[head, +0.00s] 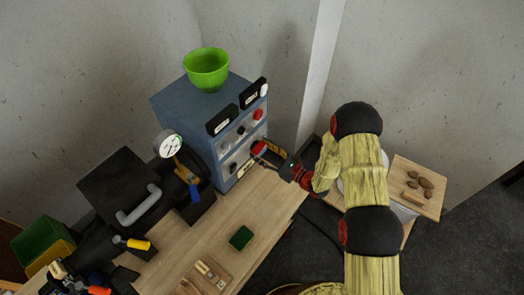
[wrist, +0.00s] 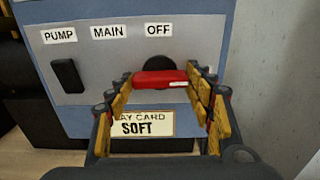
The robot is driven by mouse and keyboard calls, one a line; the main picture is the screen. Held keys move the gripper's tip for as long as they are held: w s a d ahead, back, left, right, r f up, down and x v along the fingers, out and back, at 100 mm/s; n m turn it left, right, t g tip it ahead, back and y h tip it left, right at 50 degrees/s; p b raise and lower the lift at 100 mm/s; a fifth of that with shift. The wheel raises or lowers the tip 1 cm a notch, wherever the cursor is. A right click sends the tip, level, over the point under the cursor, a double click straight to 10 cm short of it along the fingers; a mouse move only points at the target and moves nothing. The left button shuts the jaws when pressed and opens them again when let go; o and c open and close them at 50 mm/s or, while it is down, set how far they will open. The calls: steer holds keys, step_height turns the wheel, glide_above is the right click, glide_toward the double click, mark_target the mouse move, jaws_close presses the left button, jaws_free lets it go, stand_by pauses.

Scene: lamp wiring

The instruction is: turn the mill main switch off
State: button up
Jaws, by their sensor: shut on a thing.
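The main switch shows in the wrist view as a red bar handle (wrist: 160,77) on a round black base. The handle lies roughly level, below the MAIN label (wrist: 108,31) and the OFF label (wrist: 159,29). My gripper (wrist: 160,88) is shut on the red handle, one finger at each end. In the head view my gripper (head: 268,154) reaches the front of the blue cabinet (head: 176,103) from the right. Its fingers partly hide the switch there.
A black pump switch (wrist: 67,75) sits left of the main switch, under the PUMP label (wrist: 59,36). A card reading SOFT (wrist: 141,126) is below. A green bowl (head: 207,68) stands on the cabinet. The workbench (head: 215,235) holds a green block (head: 241,238).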

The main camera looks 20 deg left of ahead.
steer(key=n+b, duration=0.3)
steer(key=n, duration=0.1)
steer(key=shift+f+n+b, duration=0.1)
steer(key=shift+n+b, duration=0.2)
steer(key=shift+n, duration=0.1)
steer(key=n+b, duration=0.3)
steer(key=n, duration=0.1)
steer(key=shift+n+b, duration=0.3)
steer(key=shift+b, duration=0.05)
steer(key=n+b, duration=0.8)
steer(key=shift+n, duration=0.3)
steer(key=o, duration=1.1)
steer(key=shift+o, duration=0.3)
